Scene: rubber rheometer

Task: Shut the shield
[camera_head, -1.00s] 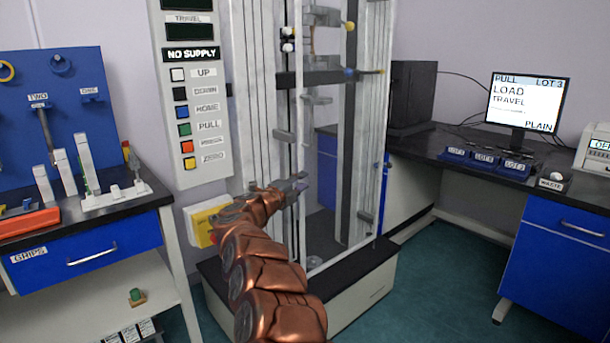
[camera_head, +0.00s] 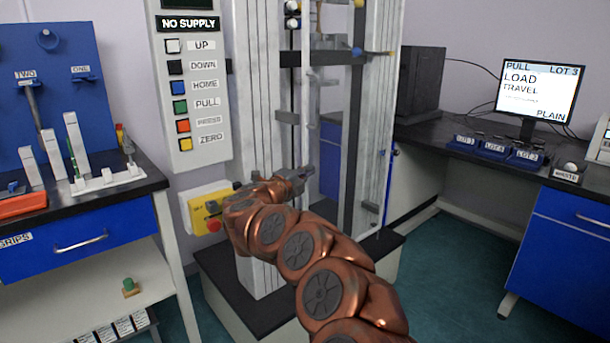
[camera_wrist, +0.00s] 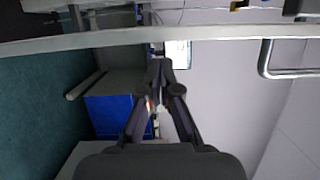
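The test machine's tall frame (camera_head: 255,110) stands at the centre of the head view. A thin pale upright bar (camera_head: 306,100) in front of its opening looks like the shield's edge. The clear panel itself is hard to make out, and my arm hides its lower part. My gripper (camera_head: 303,175) is beside this bar at about mid-height. In the wrist view my gripper (camera_wrist: 160,68) has its fingertips together with nothing visible between them. A long pale bar (camera_wrist: 110,43) crosses just beyond the tips. A bent metal handle (camera_wrist: 267,60) is to the right.
The button panel (camera_head: 188,95) and a yellow switch box (camera_head: 207,208) are left of the machine. A grips bench (camera_head: 80,240) stands at the left. A dark bench with a monitor (camera_head: 537,88) and blue lot trays (camera_head: 495,148) is at the right. Green floor (camera_head: 440,280) is open between.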

